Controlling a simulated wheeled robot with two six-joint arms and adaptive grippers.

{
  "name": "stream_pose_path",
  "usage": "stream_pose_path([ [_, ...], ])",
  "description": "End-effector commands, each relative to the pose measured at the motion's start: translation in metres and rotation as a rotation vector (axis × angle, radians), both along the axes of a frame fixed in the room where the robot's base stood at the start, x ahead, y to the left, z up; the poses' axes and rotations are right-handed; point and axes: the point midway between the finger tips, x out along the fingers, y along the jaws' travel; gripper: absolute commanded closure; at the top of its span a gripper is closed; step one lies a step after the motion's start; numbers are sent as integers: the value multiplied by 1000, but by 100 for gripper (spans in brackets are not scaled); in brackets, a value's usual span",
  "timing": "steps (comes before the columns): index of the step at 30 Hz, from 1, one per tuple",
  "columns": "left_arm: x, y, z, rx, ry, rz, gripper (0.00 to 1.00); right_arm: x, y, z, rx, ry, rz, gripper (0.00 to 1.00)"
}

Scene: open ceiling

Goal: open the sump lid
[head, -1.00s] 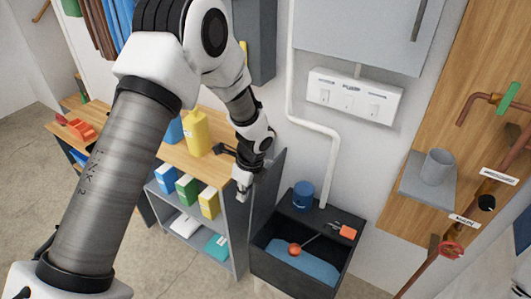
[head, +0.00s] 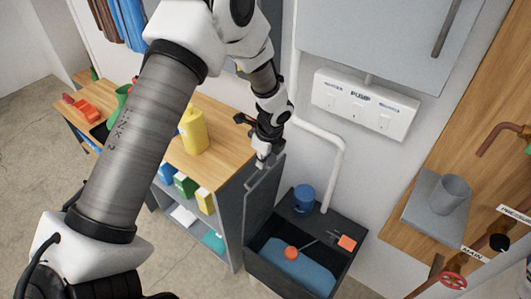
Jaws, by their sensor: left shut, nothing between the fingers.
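The sump is a black open-topped box (head: 333,272) at the lower middle of the head view. Blue water (head: 296,268) and an orange float ball (head: 291,253) on a rod show inside it. The sump lid (head: 263,203), a dark grey panel, stands raised on edge along the sump's left side, beside the shelf unit. My left gripper (head: 262,161) is shut and empty at the lid's upper edge; I cannot tell whether it touches the lid. My right gripper is out of view.
A wooden-topped shelf unit (head: 225,148) with a yellow jug (head: 193,132) stands left of the lid. A blue can (head: 303,198) stands on the sump's back ledge. A white pipe (head: 339,165) runs behind. Valves and a cup shelf (head: 432,219) are at the right.

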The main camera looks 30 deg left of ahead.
Motion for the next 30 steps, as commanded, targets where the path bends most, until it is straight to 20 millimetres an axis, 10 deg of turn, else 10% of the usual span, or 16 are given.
stream_pose_path([
  [10, 1, 10, -54, -1, 1, 1, 100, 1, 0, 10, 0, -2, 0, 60],
  [22, 2, 13, -57, -1, -1, 2, 100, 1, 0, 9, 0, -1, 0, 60],
  [30, 5, 55, -57, -2, -2, 5, 100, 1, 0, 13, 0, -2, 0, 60],
])
